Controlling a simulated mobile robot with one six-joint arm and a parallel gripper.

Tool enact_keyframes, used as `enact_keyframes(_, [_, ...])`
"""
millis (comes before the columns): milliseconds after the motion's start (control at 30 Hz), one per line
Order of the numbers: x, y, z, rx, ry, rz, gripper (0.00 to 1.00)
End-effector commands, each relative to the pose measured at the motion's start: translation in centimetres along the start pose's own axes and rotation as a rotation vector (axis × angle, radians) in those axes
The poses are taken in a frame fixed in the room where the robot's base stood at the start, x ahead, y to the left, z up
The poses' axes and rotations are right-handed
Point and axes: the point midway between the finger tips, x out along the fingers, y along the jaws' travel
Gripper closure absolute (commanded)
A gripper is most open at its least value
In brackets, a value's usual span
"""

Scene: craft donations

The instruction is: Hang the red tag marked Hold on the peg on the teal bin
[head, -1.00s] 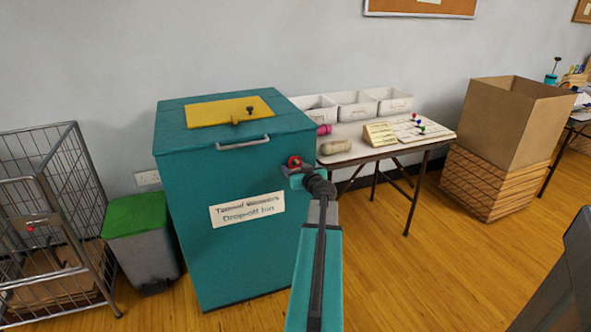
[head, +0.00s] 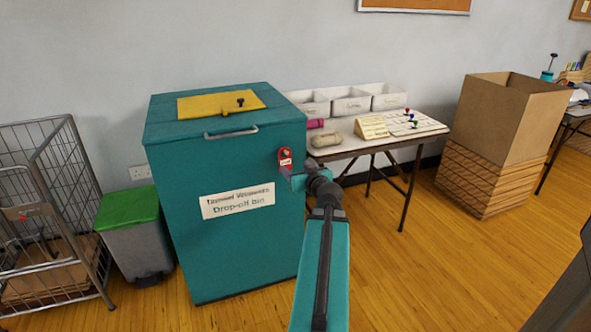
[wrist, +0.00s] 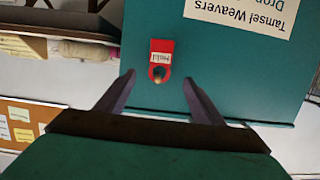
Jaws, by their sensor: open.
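The teal bin (head: 185,245) stands in the middle of the head view and fills much of the wrist view (wrist: 235,70). The red tag (head: 284,152) hangs at its front, near the upper right corner. In the wrist view the red tag (wrist: 167,45) appears upside down, its white label facing me. The end of the peg (wrist: 159,78) shows in the tag's hole, so the tag is around the peg. My gripper (head: 291,174) is just in front of the tag. Its two fingers (wrist: 159,84) are spread and empty, apart from the tag.
A table (head: 349,147) with white trays and small items stands right of the bin. A green-lidded bin (head: 128,206) and a wire cage (head: 72,185) stand left. A large cardboard box (head: 505,130) stands right. The wooden floor between is clear.

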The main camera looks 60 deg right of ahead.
Motion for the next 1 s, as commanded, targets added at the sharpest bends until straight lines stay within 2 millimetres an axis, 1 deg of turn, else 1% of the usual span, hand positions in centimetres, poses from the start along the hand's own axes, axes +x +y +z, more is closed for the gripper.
enact_keyframes(33, [-0.5,-0.4,0.0,-0.001,0.001,-0.002,0.38])
enact_keyframes(100, [-0.8,-0.8,-0.1,0.0,0.001,-0.004,0.38])
enact_keyframes(267, [-1.2,-1.4,-0.2,-0.003,0.001,-0.01,0.38])
enact_keyframes(867, [-1.0,-1.9,-0.4,-0.003,-0.001,-0.02,0.38])
enact_keyframes(967, [-0.8,-2.5,-0.6,-0.005,-0.001,-0.028,0.38])
enact_keyframes(1000, [-0.7,-3.0,-0.7,-0.006,-0.001,-0.035,0.38])
